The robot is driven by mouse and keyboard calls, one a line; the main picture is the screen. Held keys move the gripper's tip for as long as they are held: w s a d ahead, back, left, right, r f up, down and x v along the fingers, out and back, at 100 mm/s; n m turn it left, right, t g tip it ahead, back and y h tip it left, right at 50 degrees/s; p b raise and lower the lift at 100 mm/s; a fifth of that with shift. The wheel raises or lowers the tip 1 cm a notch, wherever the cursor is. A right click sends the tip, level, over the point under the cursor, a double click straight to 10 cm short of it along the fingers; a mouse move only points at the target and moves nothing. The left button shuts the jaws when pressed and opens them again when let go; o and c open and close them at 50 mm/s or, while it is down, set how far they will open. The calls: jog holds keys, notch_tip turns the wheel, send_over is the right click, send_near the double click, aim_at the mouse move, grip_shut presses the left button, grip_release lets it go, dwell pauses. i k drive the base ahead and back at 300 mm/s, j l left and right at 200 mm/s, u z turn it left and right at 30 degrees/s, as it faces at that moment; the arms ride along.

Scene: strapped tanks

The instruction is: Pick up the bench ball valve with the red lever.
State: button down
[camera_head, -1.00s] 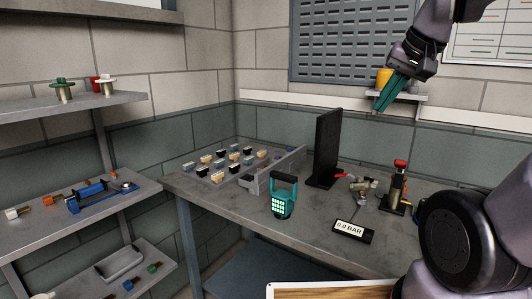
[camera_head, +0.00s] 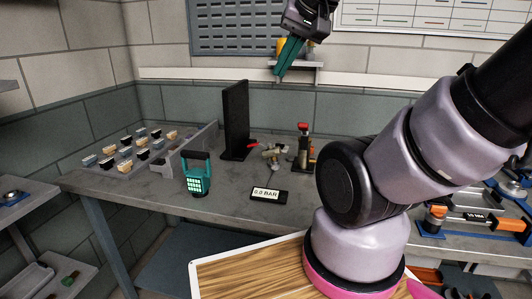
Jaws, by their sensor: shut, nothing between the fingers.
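The ball valve (camera_head: 273,155) with its red lever lies on the bench, just right of a dark upright panel. It is small in the head view, and its lever points left toward the panel. My gripper (camera_head: 280,75) is high above the bench, in front of the back wall, with its green fingers pointing down and slightly left. The fingers are together and hold nothing. The gripper is well clear of the valve.
The dark upright panel (camera_head: 235,120) stands close left of the valve. A brass device with a red top (camera_head: 303,146) stands close right. A "0.0 BAR" display (camera_head: 266,194) and a teal lamp (camera_head: 196,177) are in front.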

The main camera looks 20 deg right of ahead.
aim_at(272, 153)
jog(key=k+l+z, duration=0.15)
jog(key=z, duration=0.15)
jog(key=k+l+z, duration=0.1)
jog(key=z, duration=0.25)
jog(key=i+j, duration=0.1)
jog(key=j, duration=0.35)
jog(key=i+j, duration=0.1)
jog(key=j, duration=0.35)
jog(key=i+j, duration=0.1)
jog(key=j, duration=0.35)
jog(key=i+j, duration=0.1)
jog(key=j, duration=0.35)
jog(key=u, duration=0.05)
